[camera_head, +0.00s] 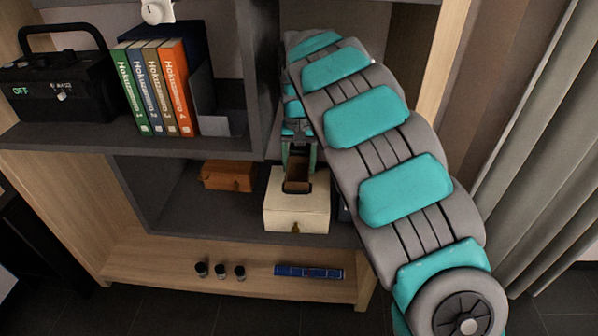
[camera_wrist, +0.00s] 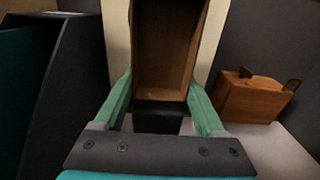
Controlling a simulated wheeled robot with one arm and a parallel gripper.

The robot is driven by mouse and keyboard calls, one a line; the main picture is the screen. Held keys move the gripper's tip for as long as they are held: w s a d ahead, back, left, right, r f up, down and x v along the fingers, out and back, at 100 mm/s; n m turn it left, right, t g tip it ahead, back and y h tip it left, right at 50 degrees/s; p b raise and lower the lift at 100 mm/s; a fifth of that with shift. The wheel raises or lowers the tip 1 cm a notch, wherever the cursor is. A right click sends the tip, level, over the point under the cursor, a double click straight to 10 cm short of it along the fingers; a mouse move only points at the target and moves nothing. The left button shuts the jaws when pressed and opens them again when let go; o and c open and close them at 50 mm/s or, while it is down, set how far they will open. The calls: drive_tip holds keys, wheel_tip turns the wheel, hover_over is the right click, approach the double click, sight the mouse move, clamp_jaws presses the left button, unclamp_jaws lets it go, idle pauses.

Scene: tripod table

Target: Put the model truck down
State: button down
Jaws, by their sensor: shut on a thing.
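My gripper (camera_head: 298,165) reaches into the lower shelf space with its fingers pointing down. The truck's wheels and underside are hidden.
An orange-brown wooden box (camera_head: 228,175) is left of the cream box; it also shows in the wrist view (camera_wrist: 255,97). Books (camera_head: 155,88) and a black radio (camera_head: 60,90) stand on the shelf above. Small dark jars (camera_head: 220,271) and a blue object (camera_head: 308,271) are on the bottom ledge.

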sight(299, 166)
drive_tip(key=shift+f, duration=1.5)
drive_tip(key=shift+f, duration=0.15)
unclamp_jaws()
wheel_tip(299, 166, up, 7)
drive_tip(key=shift+r, duration=0.45)
